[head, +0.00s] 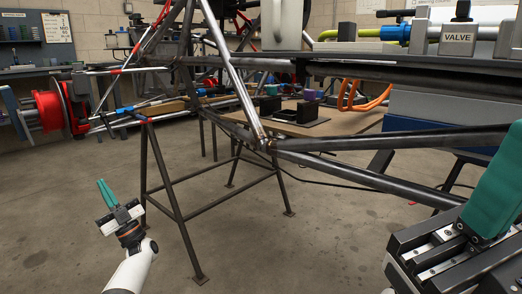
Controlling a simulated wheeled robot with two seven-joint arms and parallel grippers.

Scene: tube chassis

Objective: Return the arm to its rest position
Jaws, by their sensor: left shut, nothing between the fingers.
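My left gripper (103,184) is at the lower left in the head view, at the end of my white arm. Its teal fingers point up and are together, with nothing between them. It is in front of the tube chassis's dark stand, apart from it in the picture. My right gripper (497,190) is large and close at the lower right edge. One teal finger and its black rail body show; the rest is cut off by the frame.
The tube chassis (330,146) spans the middle and right, with a bright diagonal tube (228,70). Its dark trestle stand (166,178) stands on the floor. A red reel (52,115) is at the left. A low table (345,121) is behind. Bare concrete floor (320,240) lies between my grippers.

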